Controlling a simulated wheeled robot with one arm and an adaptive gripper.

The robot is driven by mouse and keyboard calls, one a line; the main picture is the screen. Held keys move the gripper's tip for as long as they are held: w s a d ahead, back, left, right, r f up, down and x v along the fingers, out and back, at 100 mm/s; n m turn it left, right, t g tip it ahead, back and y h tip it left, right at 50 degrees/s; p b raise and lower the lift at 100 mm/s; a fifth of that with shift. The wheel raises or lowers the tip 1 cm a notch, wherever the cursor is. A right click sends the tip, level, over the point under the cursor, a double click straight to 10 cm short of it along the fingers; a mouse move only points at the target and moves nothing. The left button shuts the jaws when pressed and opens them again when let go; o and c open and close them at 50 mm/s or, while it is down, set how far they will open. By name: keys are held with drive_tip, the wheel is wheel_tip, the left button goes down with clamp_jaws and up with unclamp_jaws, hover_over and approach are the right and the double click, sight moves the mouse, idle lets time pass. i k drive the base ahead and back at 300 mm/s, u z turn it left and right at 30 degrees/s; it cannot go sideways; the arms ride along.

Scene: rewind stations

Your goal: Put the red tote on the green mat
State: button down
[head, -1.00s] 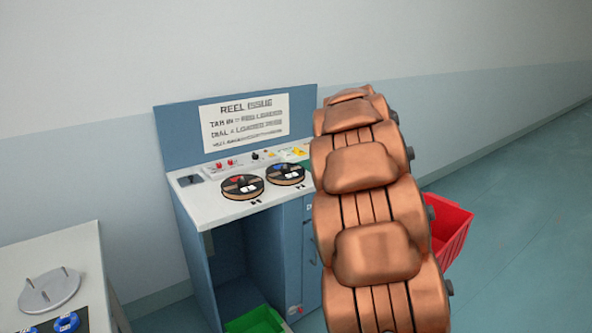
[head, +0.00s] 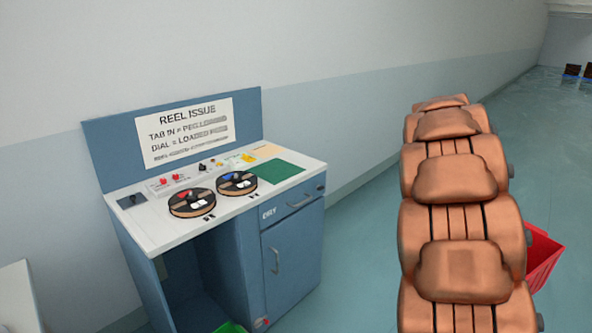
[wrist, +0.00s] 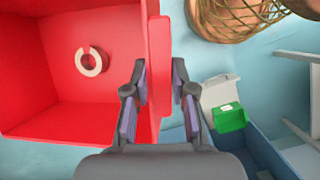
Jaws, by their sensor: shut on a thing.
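The red tote (head: 541,262) shows at the right edge of the head view, partly hidden behind my copper-coloured arm. In the wrist view the red tote (wrist: 60,65) fills the left side, and a cream C-shaped ring (wrist: 91,61) lies inside it. My gripper (wrist: 160,80) is shut on the tote's side wall, one finger on each side of it. The head view does not show my gripper. The green mat (head: 273,170) lies flat and bare on the right end of the white counter, apart from the tote.
The blue station (head: 292,255) has a white top with two reels (head: 192,203), (head: 237,183), small knobs and a sign panel (head: 188,132). A green bin (head: 229,328) is below it at floor level. A pale table (head: 18,300) stands at left.

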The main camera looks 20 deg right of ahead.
sight(290, 162)
drive_tip(key=z, duration=1.4)
drive_tip(key=i, duration=3.6)
drive_tip(key=u, duration=4.25)
